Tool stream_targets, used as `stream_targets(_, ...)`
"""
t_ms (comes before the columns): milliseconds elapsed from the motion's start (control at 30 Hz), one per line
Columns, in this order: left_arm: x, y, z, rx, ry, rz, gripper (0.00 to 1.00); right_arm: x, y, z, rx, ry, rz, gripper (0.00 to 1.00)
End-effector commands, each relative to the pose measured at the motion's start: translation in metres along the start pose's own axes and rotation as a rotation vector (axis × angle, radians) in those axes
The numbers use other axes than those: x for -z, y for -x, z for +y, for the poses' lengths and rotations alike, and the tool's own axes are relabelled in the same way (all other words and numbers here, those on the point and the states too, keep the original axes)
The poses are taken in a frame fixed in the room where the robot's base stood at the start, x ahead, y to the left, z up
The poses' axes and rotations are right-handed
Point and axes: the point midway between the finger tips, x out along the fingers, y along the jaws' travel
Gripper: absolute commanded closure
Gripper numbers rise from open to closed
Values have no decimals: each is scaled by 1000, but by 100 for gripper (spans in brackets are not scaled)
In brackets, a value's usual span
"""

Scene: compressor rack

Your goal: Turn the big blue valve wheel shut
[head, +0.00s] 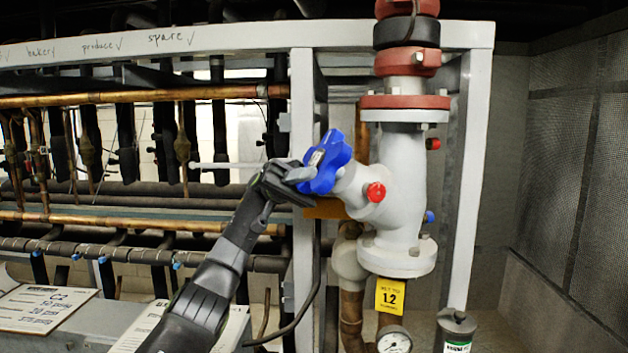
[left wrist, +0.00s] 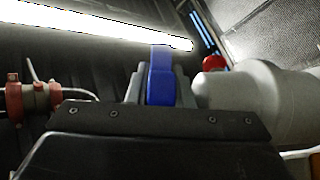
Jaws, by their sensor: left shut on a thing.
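The big blue valve wheel (head: 336,151) sits on the angled stem of a large grey valve body (head: 402,180) at the centre right. My left gripper (head: 306,172) is at the wheel's left side, shut on its rim. In the left wrist view the blue wheel (left wrist: 161,78) stands edge-on between the two fingers (left wrist: 160,88). The grey valve body (left wrist: 255,92) is to the right of it there. Part of the wheel is hidden behind the fingers. My right gripper is not in view.
A red cap (head: 376,192) sticks out of the valve body close to the wheel. A grey frame post (head: 302,230) stands behind the gripper. A yellow tag (head: 390,295) and a pressure gauge (head: 394,342) are below. Copper pipes (head: 140,97) run along the left.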

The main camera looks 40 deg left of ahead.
Motion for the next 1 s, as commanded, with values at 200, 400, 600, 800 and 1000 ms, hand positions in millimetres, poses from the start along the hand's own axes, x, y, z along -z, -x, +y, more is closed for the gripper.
stream_targets(200, 0, 1, 0, 2, 3, -24, 100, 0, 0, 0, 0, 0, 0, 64)
stream_targets(400, 0, 1, 0, 2, 3, -29, 100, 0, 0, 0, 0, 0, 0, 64)
stream_targets(600, 0, 1, 0, 2, 3, -28, 100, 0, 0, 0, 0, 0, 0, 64)
stream_targets(800, 0, 1, 0, 1, 3, -28, 60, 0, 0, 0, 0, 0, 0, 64)
stream_targets(1000, 0, 1, 0, 1, 2, -28, 58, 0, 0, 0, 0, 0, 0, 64)
